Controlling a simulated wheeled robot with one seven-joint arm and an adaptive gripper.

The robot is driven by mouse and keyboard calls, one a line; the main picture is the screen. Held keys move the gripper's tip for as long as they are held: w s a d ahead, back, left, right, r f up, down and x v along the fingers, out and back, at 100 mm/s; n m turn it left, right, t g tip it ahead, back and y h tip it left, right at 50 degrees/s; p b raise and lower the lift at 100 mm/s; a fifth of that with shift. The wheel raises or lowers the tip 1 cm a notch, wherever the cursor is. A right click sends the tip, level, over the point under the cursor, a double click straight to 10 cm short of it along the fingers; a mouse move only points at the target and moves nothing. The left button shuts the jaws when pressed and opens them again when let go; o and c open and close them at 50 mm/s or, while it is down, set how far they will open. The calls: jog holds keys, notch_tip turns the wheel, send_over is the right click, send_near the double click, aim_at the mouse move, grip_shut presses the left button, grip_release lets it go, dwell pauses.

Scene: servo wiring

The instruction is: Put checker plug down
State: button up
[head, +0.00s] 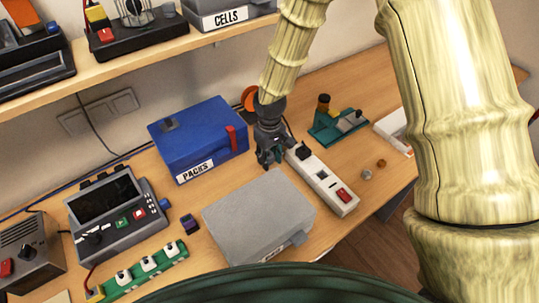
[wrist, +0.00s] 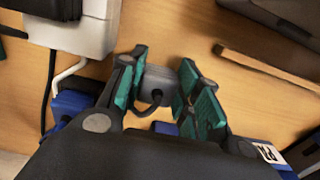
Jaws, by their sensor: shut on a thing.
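The checker plug (wrist: 158,82) is a dark grey block with a black cord looping from it. It sits between the green-padded fingers of my gripper (wrist: 155,92) in the wrist view, with bare wood table behind it. In the head view my gripper (head: 270,158) points down between the blue PACKS box and the white power strip (head: 325,181), just behind the grey box. The plug is hidden or too small to tell there. The strip, with a red switch, also shows at the upper left of the wrist view (wrist: 75,32).
The blue PACKS box (head: 199,140) stands left of my gripper and the grey box (head: 256,215) in front. A black plug (head: 303,152) sits at the strip's far end. A green fixture (head: 338,124) stands behind right. A grey tester (head: 115,212) and green strip (head: 145,271) are at left.

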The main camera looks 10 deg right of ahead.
aim_at(270, 157)
jog(key=shift+r, duration=0.1)
jog(key=o, duration=0.6)
jog(key=shift+f, duration=0.2)
jog(key=shift+c, duration=0.2)
jog(key=o, duration=0.5)
jog(key=shift+c, duration=0.2)
notch_tip(270, 157, up, 12)
jog(key=b, duration=0.2)
jog(key=shift+r+b, duration=0.15)
jog(key=shift+b, duration=0.25)
